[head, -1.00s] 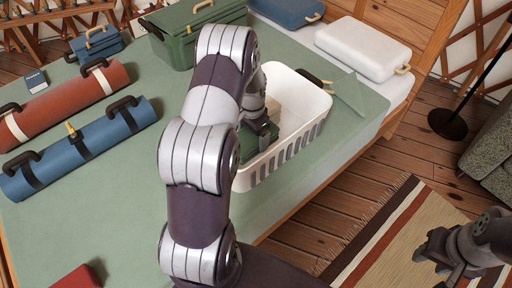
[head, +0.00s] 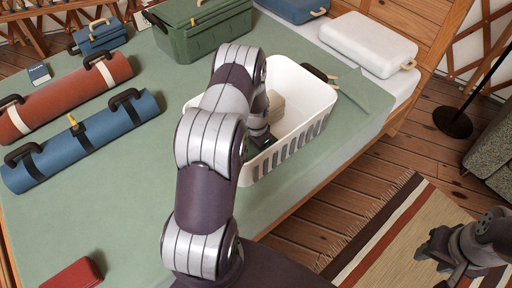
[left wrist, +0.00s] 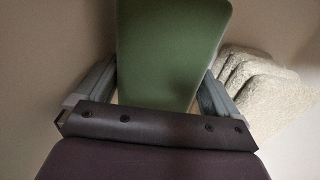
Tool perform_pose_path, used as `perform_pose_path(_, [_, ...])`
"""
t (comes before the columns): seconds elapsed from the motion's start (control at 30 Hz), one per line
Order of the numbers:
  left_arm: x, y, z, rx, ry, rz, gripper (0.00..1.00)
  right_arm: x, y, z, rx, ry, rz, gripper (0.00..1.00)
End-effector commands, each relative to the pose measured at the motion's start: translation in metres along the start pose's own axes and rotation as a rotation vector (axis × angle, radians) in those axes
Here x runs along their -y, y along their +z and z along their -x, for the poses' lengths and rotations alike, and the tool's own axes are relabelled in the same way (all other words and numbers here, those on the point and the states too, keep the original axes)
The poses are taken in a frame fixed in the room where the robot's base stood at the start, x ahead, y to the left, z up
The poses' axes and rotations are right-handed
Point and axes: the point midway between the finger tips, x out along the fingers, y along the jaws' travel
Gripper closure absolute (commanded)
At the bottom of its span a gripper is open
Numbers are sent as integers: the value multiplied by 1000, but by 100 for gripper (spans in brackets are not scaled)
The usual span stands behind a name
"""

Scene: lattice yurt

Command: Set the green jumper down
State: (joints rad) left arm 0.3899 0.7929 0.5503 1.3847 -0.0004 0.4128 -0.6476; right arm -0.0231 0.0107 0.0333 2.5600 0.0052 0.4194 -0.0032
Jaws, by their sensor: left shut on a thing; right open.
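The green jumper (left wrist: 172,50) fills the top middle of the left wrist view, between the fingers of my left gripper (left wrist: 155,92), which is shut on it. In the head view, my left gripper (head: 262,142) reaches down inside the white basket (head: 318,100) on the bed. My arm and the basket wall hide nearly all of the jumper there; whether it touches the basket floor cannot be told. My right gripper (head: 444,258) is open and empty, at the lower right above the rug.
A cream folded cloth stack (left wrist: 268,88) lies beside the jumper in the basket. A green case (head: 205,28) stands behind the basket. A red roll (head: 65,95), a blue roll (head: 85,140) and a red box (head: 75,274) are at the left. The bed's middle left is clear.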

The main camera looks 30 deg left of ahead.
Motion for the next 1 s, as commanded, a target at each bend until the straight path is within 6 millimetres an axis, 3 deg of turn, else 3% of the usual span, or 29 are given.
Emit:
perform_pose_path(0.23, [0,0,-5,-1,-1,0,44,0,0,-3,0,0,0,57])
perform_pose_path(0.27, [0,0,-5,0,0,0,0,0,0,-3,0,0,0,57])
perform_pose_path(0.57, [0,0,1,0,0,0,0,0,0,1,0,0,0,57])
perform_pose_path(0.63, [0,0,14,-1,-1,0,0,0,-1,11,0,0,0,57])
perform_pose_path(1.0, [0,0,105,-2,-2,0,0,0,-1,12,0,0,0,57])
